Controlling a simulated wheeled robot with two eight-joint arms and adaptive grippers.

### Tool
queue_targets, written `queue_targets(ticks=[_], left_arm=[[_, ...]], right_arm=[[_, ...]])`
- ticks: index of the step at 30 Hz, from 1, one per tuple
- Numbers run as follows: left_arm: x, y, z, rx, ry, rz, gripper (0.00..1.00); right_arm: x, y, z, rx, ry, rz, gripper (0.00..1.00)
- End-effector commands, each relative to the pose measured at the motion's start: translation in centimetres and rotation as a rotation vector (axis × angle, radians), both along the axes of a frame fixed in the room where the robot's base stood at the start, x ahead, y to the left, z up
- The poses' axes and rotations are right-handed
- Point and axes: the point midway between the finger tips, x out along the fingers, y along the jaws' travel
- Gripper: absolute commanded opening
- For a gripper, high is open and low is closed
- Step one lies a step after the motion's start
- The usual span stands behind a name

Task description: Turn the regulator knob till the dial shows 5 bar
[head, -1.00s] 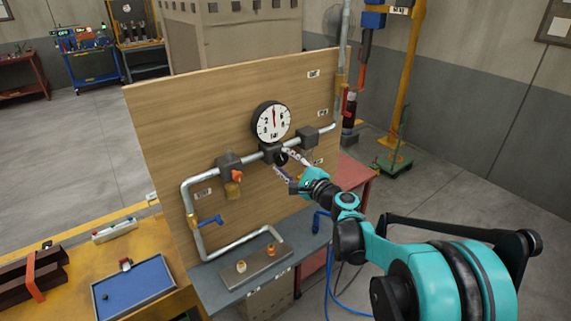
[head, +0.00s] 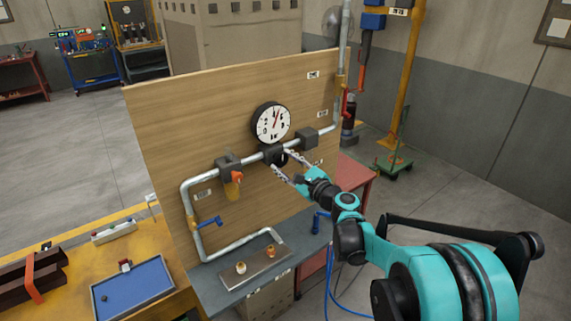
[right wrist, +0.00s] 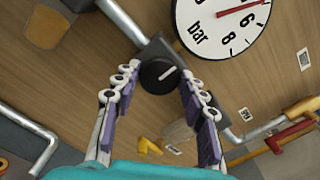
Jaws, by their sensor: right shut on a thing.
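The round white dial (head: 264,130) with a black rim is on the wooden board; its red needle points a little right of the top, short of the 6. It also shows, cut off at the top, in the right wrist view (right wrist: 208,22). The black regulator knob (right wrist: 154,78) with a white mark sits just below the dial. My right gripper (right wrist: 160,72) has its two fingers on opposite sides of the knob, shut on it. My left gripper is not in view.
A grey pipe (head: 202,177) runs along the board (head: 190,115) on both sides of the regulator. An orange-knobbed fitting (head: 236,176) and a blue-handled valve (head: 209,221) are to the left. A metal block with brass fittings (head: 262,270) lies on the bench below.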

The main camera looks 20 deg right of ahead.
Motion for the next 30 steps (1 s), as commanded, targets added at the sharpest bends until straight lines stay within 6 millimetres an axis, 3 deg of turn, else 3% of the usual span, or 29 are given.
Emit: queue_targets(ticks=[6, 7, 9, 20, 23, 30], left_arm=[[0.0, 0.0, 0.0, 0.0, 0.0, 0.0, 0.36], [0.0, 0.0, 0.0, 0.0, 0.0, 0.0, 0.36], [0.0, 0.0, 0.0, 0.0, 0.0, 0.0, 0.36], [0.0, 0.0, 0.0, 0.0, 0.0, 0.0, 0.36], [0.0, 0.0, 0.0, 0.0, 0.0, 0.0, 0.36], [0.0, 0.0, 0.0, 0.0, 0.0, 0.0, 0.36]], right_arm=[[0.0, 0.0, 0.0, -0.002, -0.001, 0.0, 0.13], [0.0, 0.0, 0.0, -0.002, -0.001, 0.0, 0.5], [0.0, 0.0, 0.0, -0.002, -0.001, 0.0, 0.62], [-0.4, -0.2, 0.0, -0.002, 0.0, -0.001, 0.62], [-1.6, -0.7, 0.0, -0.002, 0.0, -0.003, 0.62], [-6.6, -2.5, 0.0, -0.002, 0.0, -0.004, 0.62]])
